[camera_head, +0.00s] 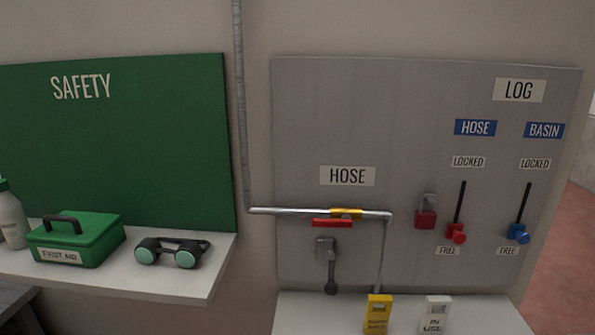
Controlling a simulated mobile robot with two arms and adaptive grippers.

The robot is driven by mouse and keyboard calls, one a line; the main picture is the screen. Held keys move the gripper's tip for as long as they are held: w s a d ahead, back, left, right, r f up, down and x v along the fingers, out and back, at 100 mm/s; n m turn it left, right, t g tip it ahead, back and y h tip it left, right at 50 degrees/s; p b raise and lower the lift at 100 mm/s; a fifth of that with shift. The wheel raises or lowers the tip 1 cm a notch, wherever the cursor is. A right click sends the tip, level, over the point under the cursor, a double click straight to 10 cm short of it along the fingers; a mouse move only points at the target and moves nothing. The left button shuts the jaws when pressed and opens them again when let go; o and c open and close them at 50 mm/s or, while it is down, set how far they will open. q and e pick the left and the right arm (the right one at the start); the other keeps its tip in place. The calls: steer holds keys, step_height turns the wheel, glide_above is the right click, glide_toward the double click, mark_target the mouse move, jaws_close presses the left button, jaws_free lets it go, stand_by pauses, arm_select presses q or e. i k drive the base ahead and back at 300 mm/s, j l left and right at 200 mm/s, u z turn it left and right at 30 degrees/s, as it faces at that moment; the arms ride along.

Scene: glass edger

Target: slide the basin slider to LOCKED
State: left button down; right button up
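The basin slider is a blue knob (519,233) on a dark vertical slot (525,203) at the right of the grey panel (300,110). It sits at the bottom of its slot, just above the FREE label (508,251). A LOCKED label (535,164) is above the slot's top end, and the blue BASIN sign (544,130) is above that. Neither of my grippers shows in the head view.
To the left, the red hose slider knob (456,233) also sits low, beside a red padlock (426,218).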

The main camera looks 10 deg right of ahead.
mark_target(516, 232)
steer(key=z, duration=1.55)
